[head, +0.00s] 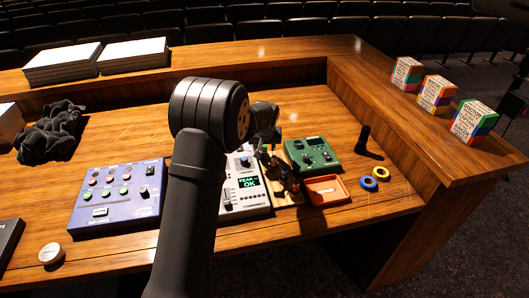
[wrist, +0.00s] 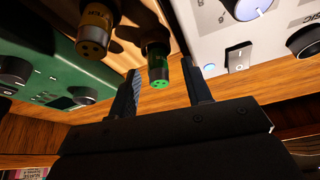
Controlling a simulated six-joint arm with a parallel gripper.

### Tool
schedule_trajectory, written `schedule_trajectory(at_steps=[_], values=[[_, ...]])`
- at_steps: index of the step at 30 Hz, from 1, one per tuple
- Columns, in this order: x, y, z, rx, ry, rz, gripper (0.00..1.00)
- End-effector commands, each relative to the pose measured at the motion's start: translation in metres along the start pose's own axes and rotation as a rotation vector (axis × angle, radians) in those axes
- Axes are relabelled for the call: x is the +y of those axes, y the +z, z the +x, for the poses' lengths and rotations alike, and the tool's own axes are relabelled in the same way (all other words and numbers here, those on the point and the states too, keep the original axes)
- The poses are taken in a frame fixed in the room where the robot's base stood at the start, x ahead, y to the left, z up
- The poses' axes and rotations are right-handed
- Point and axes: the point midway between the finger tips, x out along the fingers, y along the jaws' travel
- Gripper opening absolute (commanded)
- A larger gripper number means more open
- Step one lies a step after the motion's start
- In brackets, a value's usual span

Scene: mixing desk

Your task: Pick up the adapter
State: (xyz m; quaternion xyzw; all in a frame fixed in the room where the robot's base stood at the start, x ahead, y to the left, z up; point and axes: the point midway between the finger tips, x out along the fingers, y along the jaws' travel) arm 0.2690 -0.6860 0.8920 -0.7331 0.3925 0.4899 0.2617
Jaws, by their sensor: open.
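Two plug-like barrels, either of which could be the adapter, stand at a wooden block in the wrist view. One has a bright green end (wrist: 157,68); the other has a tan band and brown end (wrist: 95,35). My gripper (wrist: 162,66) is open, its fingers appearing to either side of the green-ended barrel, with no clear contact. How deep the barrel sits between them I cannot tell. In the head view my gripper (head: 277,157) is over the wooden block (head: 289,199), small and dark, partly hiding the barrels.
A white-grey unit with a lit screen (head: 247,182) stands left of the block, a green box (head: 312,153) behind right. An orange tray (head: 326,190), a dark upright piece (head: 362,139) and yellow and blue rings (head: 368,184) lie right. A blue pedal unit (head: 118,196) is left.

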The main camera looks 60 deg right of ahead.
Motion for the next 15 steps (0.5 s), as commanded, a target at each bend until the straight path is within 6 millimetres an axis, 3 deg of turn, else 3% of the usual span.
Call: schedule_trajectory(at_steps=[2, 9, 15], values=[[0.0000, 0.0001, -0.0002, 0.000, 0.000, 0.000, 0.45], [0.0001, 0.0002, -0.0002, 0.000, 0.000, 0.000, 0.00], [0.0002, 0.0000, -0.0005, 0.000, 0.000, 0.000, 0.00]])
